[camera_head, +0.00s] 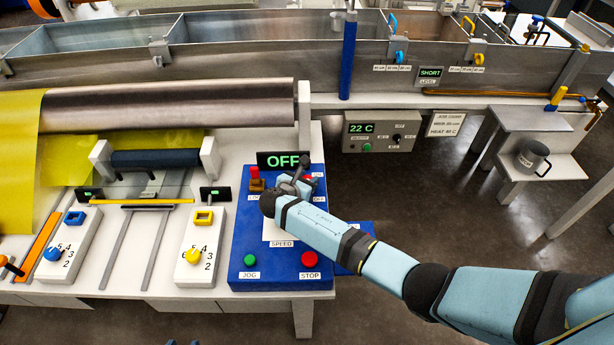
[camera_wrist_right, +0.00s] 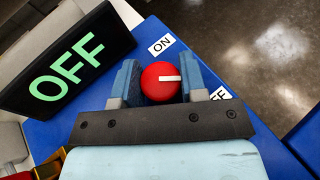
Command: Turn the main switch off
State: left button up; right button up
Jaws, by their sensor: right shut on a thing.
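The main switch is a red round knob (camera_wrist_right: 161,82) with a white pointer line, on the blue control panel (camera_head: 241,243). In the right wrist view the pointer is turned to the right. The ON label (camera_wrist_right: 162,45) is above the knob and the OFF label (camera_wrist_right: 219,94) is at its lower right, partly hidden by a finger. The display (camera_head: 284,161) above the panel reads OFF. My right gripper (camera_wrist_right: 161,84) is shut on the knob, one finger on each side. Two small bluish tips at the head view's bottom edge may be my left gripper; its jaws cannot be made out.
The panel also holds a red-topped lever (camera_head: 255,177), a green JOG button (camera_head: 250,260) and a red STOP button (camera_head: 309,259). A grey temperature box (camera_head: 372,133) hangs behind. A metal roller (camera_head: 170,107) lies at the left. Open floor is at the right.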

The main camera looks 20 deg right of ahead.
jog(key=shift+m+g+h, duration=0.6)
jog(key=shift+m+g, duration=0.1)
jog(key=shift+m, duration=0.1)
pick_arm(q)
jog(key=shift+r, duration=0.35)
pick_arm(e)
jog(key=shift+m+g, duration=0.3)
jog(key=shift+g, duration=0.1)
pick_arm(q)
jog(key=shift+w+r, duration=0.1)
pick_arm(e)
jog(key=shift+h, duration=0.3)
jog(key=o, duration=0.9)
jog(key=v, duration=1.2)
jog(key=shift+s+a+r, duration=0.15)
jog(key=shift+a, duration=0.1)
jog(key=shift+s+a+r, duration=0.25)
jog(key=shift+s+a, duration=0.05)
jog(key=shift+a, duration=0.15)
